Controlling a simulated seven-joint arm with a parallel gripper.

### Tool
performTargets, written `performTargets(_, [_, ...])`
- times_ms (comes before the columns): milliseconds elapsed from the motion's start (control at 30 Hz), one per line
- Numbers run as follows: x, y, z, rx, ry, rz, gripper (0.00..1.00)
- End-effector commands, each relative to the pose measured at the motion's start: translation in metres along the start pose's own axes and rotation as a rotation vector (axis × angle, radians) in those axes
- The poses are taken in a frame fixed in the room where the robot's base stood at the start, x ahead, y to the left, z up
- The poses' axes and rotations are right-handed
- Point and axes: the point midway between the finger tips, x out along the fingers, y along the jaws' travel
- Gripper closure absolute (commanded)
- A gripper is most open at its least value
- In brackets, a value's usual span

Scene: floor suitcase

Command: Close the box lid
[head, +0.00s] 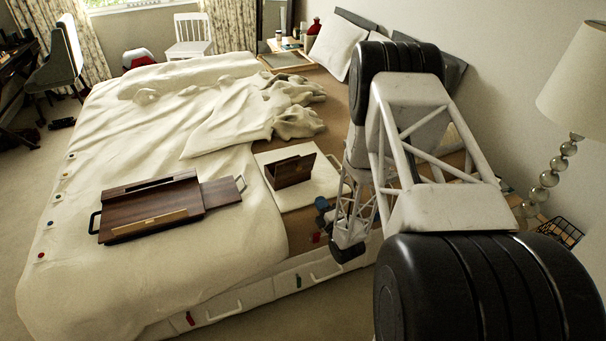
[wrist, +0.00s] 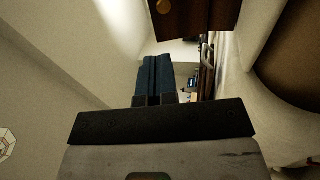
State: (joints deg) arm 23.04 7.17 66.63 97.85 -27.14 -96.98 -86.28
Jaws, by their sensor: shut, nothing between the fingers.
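A small dark brown wooden box (head: 291,172) with its lid raised stands on a white board on the bed's right side in the head view. In the wrist view a brown wooden panel (wrist: 194,18) with a round brass-coloured knob is at the top, beyond my fingertips; it looks like part of this box. My gripper (wrist: 157,62) shows two dark blue fingers pressed together with nothing between them, apart from the panel. In the head view my arm comes in from the right, and its small blue end is just right of and below the box.
A larger dark wooden tray or case (head: 118,219) with handles lies on the bed left of the box. A crumpled cream blanket (head: 235,115) covers the bed behind. Drawers with pale handles (head: 224,313) run along the near side. A lamp (head: 575,85) stands at the right.

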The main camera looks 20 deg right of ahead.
Motion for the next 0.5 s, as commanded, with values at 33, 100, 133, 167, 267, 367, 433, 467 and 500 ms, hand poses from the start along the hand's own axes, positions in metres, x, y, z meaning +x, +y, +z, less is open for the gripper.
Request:
performTargets(33, [0.000,0.000,0.000,0.000,0.000,0.000,1.00])
performTargets(100, [0.000,0.000,0.000,0.000,0.000,-0.001,1.00])
performTargets(133, [0.000,0.000,0.000,0.001,0.000,-0.001,1.00])
performTargets(167, [0.000,0.000,0.000,0.001,0.000,-0.001,1.00])
performTargets(267, [0.001,0.000,0.000,0.001,0.000,-0.001,1.00])
performTargets(367, [0.004,0.000,0.000,0.001,0.000,-0.001,1.00])
performTargets(433, [0.008,0.000,0.000,0.001,0.000,-0.001,1.00])
performTargets(467, [0.010,0.000,0.000,0.001,0.000,-0.001,1.00])
performTargets(500, [0.014,0.001,0.000,0.000,0.000,0.000,1.00])
